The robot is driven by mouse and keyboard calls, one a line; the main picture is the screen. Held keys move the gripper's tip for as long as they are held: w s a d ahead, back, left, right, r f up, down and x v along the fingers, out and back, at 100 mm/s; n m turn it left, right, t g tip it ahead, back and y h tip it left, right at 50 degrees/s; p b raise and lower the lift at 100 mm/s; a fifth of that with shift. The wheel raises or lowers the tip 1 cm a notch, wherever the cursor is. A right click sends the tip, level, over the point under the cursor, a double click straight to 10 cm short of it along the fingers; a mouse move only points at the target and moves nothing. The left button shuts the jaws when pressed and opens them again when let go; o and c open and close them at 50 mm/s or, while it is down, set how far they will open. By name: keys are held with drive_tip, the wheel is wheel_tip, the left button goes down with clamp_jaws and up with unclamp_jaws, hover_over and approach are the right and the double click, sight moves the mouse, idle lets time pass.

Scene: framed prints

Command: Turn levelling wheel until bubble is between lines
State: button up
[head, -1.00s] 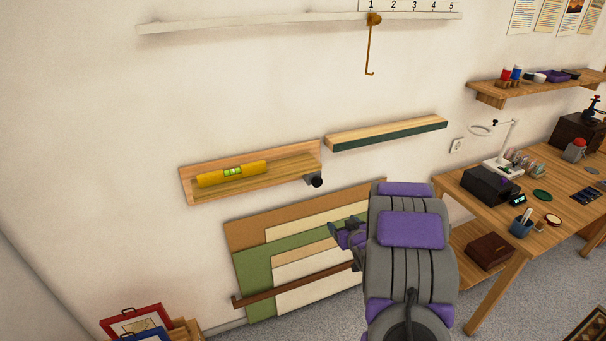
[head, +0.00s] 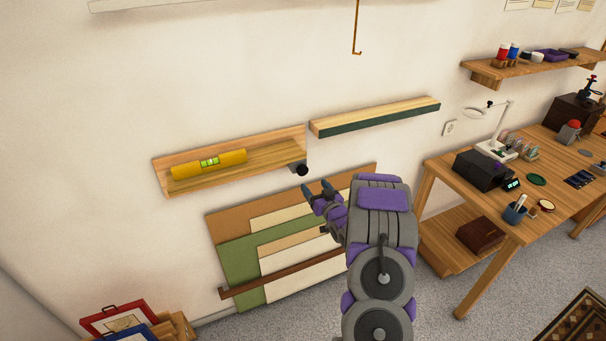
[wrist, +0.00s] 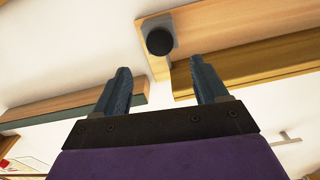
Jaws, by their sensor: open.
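The yellow spirit level (head: 190,167) lies on the tilted wooden ledge (head: 270,160) on the wall, and its green vial (head: 209,162) faces me. The bubble is too small to place against the lines. The levelling wheel, a black knob (head: 302,170), is at the ledge's right end; in the wrist view the knob (wrist: 159,41) is ahead, above and between the fingertips. My gripper (head: 320,187) is open and empty, just below and right of the knob, apart from it.
A second ledge with a green front edge (head: 380,118) is on the wall to the right. Flat boards (head: 235,265) lean on the wall below, behind a brown rail (head: 285,275). A workbench (head: 480,215) stands at the right. The wall around the knob is clear.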

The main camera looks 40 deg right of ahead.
sight(303, 171)
drive_tip(key=x, duration=0.2)
drive_tip(key=d+x, duration=0.1)
drive_tip(key=x, duration=0.2)
drive_tip(key=shift+f+b, duration=0.2)
drive_tip(key=shift+b, duration=0.1)
drive_tip(key=w, duration=0.2)
drive_tip(key=w+a, duration=0.1)
drive_tip(key=shift+w+r, duration=0.3)
drive_tip(key=shift+w, duration=0.1)
drive_tip(key=shift+w+d+b, duration=0.3)
drive_tip(key=shift+w+d, duration=0.05)
drive_tip(key=shift+w, duration=0.05)
drive_tip(key=shift+d+f, duration=0.25)
drive_tip(key=shift+d, duration=0.35)
drive_tip(key=shift+a+r, duration=0.2)
drive_tip(key=shift+a, duration=0.45)
drive_tip(key=c, duration=0.5)
drive_tip(key=shift+d, duration=0.25)
drive_tip(key=c, duration=0.6)
drive_tip(key=shift+o, duration=0.2)
drive_tip(key=shift+f, duration=0.1)
